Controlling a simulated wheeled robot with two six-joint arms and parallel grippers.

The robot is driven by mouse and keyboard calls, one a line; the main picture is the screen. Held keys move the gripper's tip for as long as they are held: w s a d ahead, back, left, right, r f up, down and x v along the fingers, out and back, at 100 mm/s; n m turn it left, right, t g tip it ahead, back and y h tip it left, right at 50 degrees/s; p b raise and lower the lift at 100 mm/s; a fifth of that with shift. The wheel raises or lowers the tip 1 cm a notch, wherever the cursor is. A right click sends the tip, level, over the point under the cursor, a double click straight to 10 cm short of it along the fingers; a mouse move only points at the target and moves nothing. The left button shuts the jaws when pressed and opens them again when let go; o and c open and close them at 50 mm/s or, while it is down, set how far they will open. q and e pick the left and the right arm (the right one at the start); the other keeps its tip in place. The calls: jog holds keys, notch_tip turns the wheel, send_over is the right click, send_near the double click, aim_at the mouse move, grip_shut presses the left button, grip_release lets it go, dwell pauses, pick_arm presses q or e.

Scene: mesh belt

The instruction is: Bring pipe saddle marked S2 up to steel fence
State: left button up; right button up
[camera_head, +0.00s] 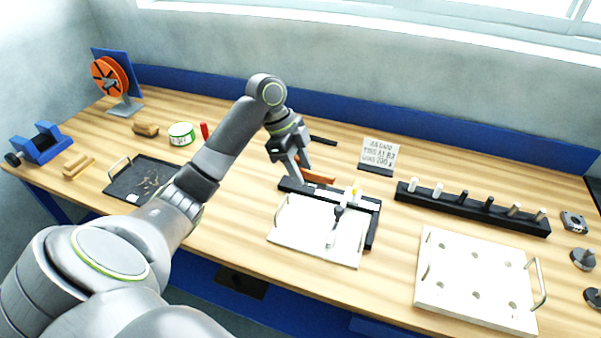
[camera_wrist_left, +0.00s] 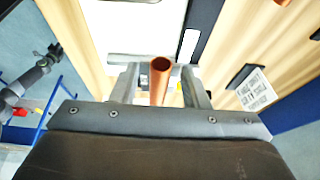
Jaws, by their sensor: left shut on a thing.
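My left gripper (camera_head: 297,176) is low over the back left of the black fixture (camera_head: 373,232) in the middle of the bench. In the left wrist view a copper-coloured tube-like piece (camera_wrist_left: 160,80) stands between its jaws, and they are shut on it. A copper-coloured bar (camera_head: 320,179) shows beside the fingertips in the head view. No S2 mark can be read, so I cannot tell which piece is the pipe saddle. I cannot pick out the steel fence for certain. My right gripper is not in view.
A white tray (camera_head: 300,238) lies at the fixture's front. A black rack with several pegs (camera_head: 465,206) and a white holed board (camera_head: 450,285) are at right. A sign (camera_head: 379,153) stands behind; a dark tray (camera_head: 125,190) is at left.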

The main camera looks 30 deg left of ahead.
aim_at(311, 211)
pick_arm(q)
jog(key=shift+f, duration=0.2)
jog(key=shift+f+b, duration=0.35)
jog(key=shift+f, duration=0.15)
jog(key=shift+f+b, duration=2)
jog(key=shift+f, duration=2.3)
jog(key=shift+s+d+p, duration=0.15)
jog(key=shift+d+p, duration=0.3)
jog(key=shift+d, duration=0.45)
jog(key=o, duration=1.3)
jog(key=shift+r, duration=0.1)
jog(key=b+v, duration=0.1)
jog(key=v, duration=1)
jog(key=shift+s+a+r, duration=0.1)
jog(key=shift+a+r, duration=0.1)
jog(key=shift+a, duration=0.05)
jog(key=shift+p+v, duration=1.1)
jog(key=shift+v, duration=1.75)
